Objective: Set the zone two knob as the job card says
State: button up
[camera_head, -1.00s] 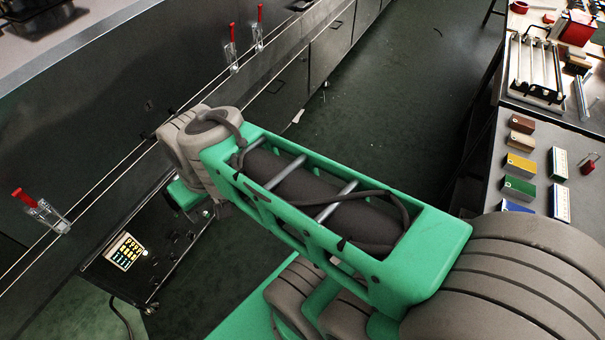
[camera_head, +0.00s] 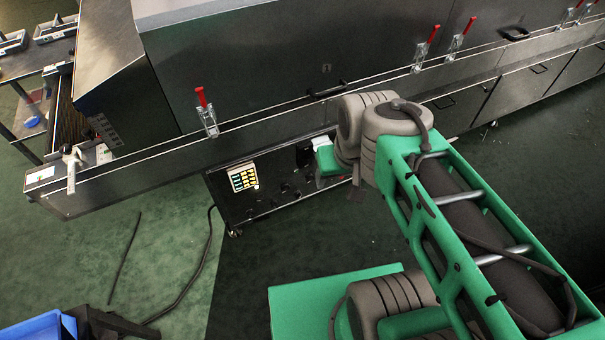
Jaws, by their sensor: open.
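A low dark control cabinet (camera_head: 243,213) stands under the conveyor edge of the dryer, at the middle of the head view. A pale panel with yellow and dark marks (camera_head: 243,177) is on its left part. Several small dark knob-like shapes (camera_head: 283,188) sit to its right and below; I cannot tell which is zone two, nor read any setting. A small white and dark item (camera_head: 306,152) shows at the cabinet's upper right, partly behind my wrist. I cannot make out a job card. My arm reaches in from the lower right, and its wrist hides my gripper and the cabinet's right end.
The long grey dryer (camera_head: 250,65) runs across the back, with red-handled clamps (camera_head: 206,112) along its edge. A black cable (camera_head: 190,275) lies on the green floor at the left. A blue bin (camera_head: 38,328) is at the lower left. The floor before the cabinet is mostly clear.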

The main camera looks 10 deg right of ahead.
aim_at(285, 187)
jog(key=u, duration=3.25)
jog(key=k, duration=0.35)
jog(key=z, duration=0.65)
